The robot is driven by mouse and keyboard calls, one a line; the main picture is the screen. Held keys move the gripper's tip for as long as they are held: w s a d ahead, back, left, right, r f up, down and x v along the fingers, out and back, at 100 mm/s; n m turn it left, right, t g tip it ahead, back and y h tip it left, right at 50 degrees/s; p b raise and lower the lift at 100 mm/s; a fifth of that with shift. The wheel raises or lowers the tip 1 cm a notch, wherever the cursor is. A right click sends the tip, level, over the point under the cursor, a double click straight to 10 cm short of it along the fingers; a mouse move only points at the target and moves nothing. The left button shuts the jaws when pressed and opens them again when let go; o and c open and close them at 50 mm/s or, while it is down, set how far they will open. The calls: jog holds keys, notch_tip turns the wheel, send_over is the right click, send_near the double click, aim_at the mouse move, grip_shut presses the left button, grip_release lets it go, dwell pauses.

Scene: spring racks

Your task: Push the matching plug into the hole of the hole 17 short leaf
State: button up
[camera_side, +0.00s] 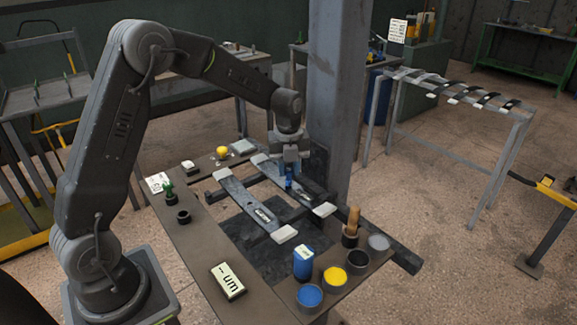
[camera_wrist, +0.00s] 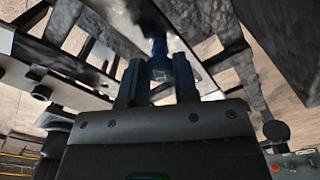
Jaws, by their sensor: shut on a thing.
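My gripper (camera_side: 289,163) is above the rear of two dark spring leaves and is shut on a blue plug (camera_side: 289,183). In the wrist view the blue plug (camera_wrist: 160,66) sits between the two fingers (camera_wrist: 158,80). The plug's lower end is at or just above the rear leaf (camera_side: 311,201); I cannot tell whether it has entered a hole. The front leaf (camera_side: 248,206) carries a pale label. Both leaves have pale end pieces. The label is too small to read, so I cannot tell which leaf is hole 17.
A blue can (camera_side: 303,265), a blue-filled cup (camera_side: 309,296), a yellow-filled cup (camera_side: 335,277) and a brown handle (camera_side: 353,220) stand at the bench's front right. A labelled block (camera_side: 227,282) lies at front left. A green item (camera_side: 167,190) stands at left. A grey post (camera_side: 338,100) rises close behind my gripper.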

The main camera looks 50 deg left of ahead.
jog(key=shift+f, duration=0.4)
jog(key=o, duration=1)
jog(key=shift+c, duration=0.2)
jog(key=s+d+r+n+t, duration=0.1)
jog(key=s+r+n, duration=0.1)
jog(key=r, duration=0.6)
jog(key=s+d+r+n, duration=0.2)
jog(key=s+r, duration=0.1)
jog(key=r, duration=0.6)
jog(key=s+d+f+n+t, duration=0.1)
jog(key=s+d+n+t, duration=0.1)
jog(key=s+n, duration=0.8)
jog(key=s+d+f+n+t, duration=0.1)
jog(key=s+d+n, duration=0.4)
jog(key=s+n, duration=0.5)
jog(key=shift+t, duration=0.8)
